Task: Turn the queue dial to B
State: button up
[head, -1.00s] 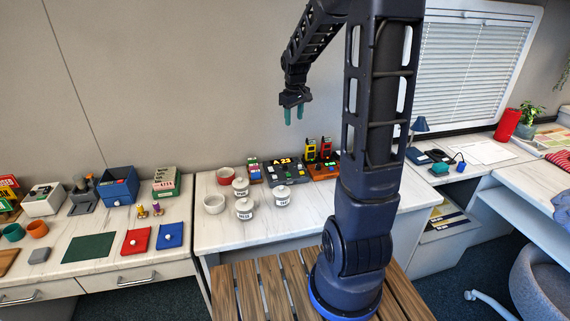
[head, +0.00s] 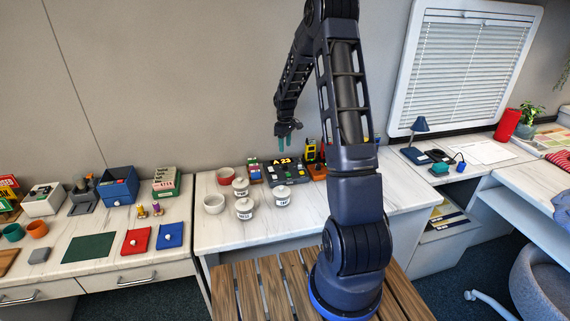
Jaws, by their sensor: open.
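The queue device, a dark box with an orange "A 23" display (head: 283,161) and several small coloured keys, stands at the back of the middle counter. A dial on it is too small to make out. My gripper (head: 284,143), with teal fingertips pointing down, hangs just above and behind the display in the picture. It is open and empty, and no contact with the device shows.
A wooden rack with yellow and red items (head: 311,151) stands close on the right, partly behind my arm. The counter's front (head: 240,234) is clear.

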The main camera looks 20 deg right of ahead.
aim_at(285, 166)
notch_tip(285, 166, down, 11)
jog(key=shift+r, duration=0.2)
dwell(0.3)
jog(key=shift+c, duration=0.5)
jog(key=c, duration=0.9)
jog(key=shift+m, duration=0.4)
jog(key=m, duration=0.3)
jog(key=shift+m, duration=2.5)
